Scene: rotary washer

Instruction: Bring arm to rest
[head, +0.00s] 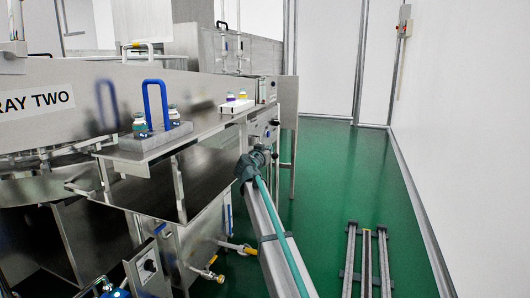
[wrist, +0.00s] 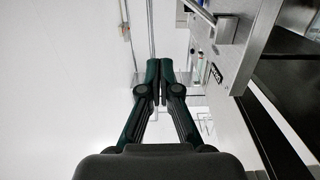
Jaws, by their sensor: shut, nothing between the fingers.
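My gripper (wrist: 160,82) shows in the wrist view with its two dark green fingers together, shut and empty. Behind the fingertips are a white wall and a grey upright strip. The steel washer body lies to the right of the fingers in that view, apart from them.
The steel washer (head: 130,85) with a "RAY TWO" label fills the left of the head view. A grey block with a blue handle (head: 155,105) and small vials sits on its shelf (head: 185,135). Floor rails (head: 366,262) lie at the right. Green floor is clear beyond.

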